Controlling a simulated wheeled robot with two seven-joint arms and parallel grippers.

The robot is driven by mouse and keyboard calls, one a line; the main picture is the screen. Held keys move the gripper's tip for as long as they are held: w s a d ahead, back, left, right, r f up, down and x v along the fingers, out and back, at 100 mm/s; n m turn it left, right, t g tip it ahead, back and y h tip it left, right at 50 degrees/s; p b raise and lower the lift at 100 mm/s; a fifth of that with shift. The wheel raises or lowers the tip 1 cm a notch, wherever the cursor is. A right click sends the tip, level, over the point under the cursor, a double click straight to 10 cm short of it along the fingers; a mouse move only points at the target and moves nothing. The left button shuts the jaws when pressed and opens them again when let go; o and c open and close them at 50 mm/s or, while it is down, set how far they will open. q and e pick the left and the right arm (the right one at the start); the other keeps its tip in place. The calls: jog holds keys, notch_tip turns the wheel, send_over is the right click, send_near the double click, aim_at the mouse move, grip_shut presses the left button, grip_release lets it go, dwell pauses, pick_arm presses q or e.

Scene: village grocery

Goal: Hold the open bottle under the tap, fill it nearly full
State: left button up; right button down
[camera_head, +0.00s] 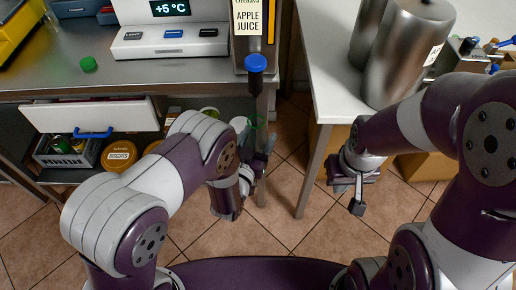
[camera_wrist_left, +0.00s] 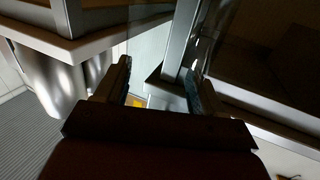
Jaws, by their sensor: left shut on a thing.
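The tap (camera_head: 256,66), dark with a blue top, sticks out from the apple juice dispenser (camera_head: 247,18) at the counter's front edge. My left gripper (camera_head: 262,150) is below the tap, in front of the counter, shut on the clear bottle. In the left wrist view the bottle (camera_wrist_left: 150,55) shows as a pale see-through shape between the fingers (camera_wrist_left: 158,85). In the head view only faint greenish edges of the bottle show, so its fill level and mouth cannot be made out. My right gripper (camera_head: 357,192) hangs beside the white table, with nothing visible in it.
A green cap (camera_head: 89,64) lies on the metal counter (camera_head: 160,76). An open drawer (camera_head: 92,116) and a shelf with tubs (camera_head: 119,155) are below. Steel containers (camera_head: 405,55) stand on the white table (camera_head: 335,85) at right. A gap with tiled floor separates counter and table.

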pick_arm(q)
jog(key=w, duration=0.2)
jog(key=w+r, duration=0.1)
jog(key=w, duration=0.1)
jog(key=shift+w+r, duration=0.2)
jog(key=shift+w, duration=0.2)
dwell(2.2)
